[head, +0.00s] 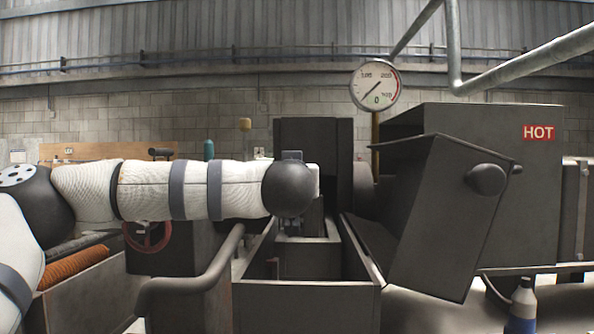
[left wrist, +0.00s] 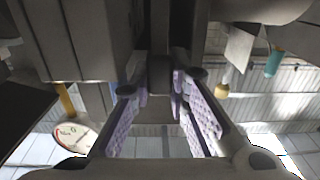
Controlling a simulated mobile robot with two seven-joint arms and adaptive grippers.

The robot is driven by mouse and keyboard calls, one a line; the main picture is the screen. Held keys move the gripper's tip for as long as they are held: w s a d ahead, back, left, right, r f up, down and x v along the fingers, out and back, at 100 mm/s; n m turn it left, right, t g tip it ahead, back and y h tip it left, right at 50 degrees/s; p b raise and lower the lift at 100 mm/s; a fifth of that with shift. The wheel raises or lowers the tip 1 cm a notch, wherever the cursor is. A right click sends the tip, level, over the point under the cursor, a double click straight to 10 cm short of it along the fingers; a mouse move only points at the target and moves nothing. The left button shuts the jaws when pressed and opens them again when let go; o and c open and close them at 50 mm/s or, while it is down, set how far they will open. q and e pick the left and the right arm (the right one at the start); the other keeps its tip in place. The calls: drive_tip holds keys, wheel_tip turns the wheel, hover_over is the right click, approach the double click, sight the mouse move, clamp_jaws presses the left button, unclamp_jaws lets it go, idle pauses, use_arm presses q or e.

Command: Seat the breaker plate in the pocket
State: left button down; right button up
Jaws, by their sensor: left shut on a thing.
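My left arm comes in from the left in the head view, and its wrist hides most of my left gripper (head: 312,212). In the left wrist view the gripper's two fingers (left wrist: 162,84), with purple textured pads, point away from the camera. They are shut on a dark grey part (left wrist: 160,72) at the machine; I cannot tell whether it is the breaker plate or a handle. The gripper is in front of a tall dark machine block (head: 313,135). I cannot make out a separate breaker plate or the pocket. My right gripper is not in view.
An open dark box (head: 305,296) lies below the gripper. At right a tilted dark panel (head: 432,215) hangs by a housing marked HOT (head: 538,132). A dial gauge (head: 375,85) stands above. A curved pipe (head: 190,285) runs at lower left. A bottle (head: 522,308) is at lower right.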

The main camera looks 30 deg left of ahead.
use_arm(q)
wheel_tip(320, 180, down, 4)
drive_tip(key=shift+r+b, duration=0.15)
drive_tip(key=shift+b, duration=0.2)
drive_tip(key=shift+r, duration=0.1)
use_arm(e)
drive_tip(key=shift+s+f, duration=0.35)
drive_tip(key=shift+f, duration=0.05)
use_arm(q)
drive_tip(key=c, duration=1.5)
unclamp_jaws()
drive_tip(key=shift+f, duration=0.2)
drive_tip(key=shift+c, duration=0.2)
drive_tip(key=shift+s+r, duration=0.1)
drive_tip(key=p+v, duration=0.1)
drive_tip(key=v, duration=1.1)
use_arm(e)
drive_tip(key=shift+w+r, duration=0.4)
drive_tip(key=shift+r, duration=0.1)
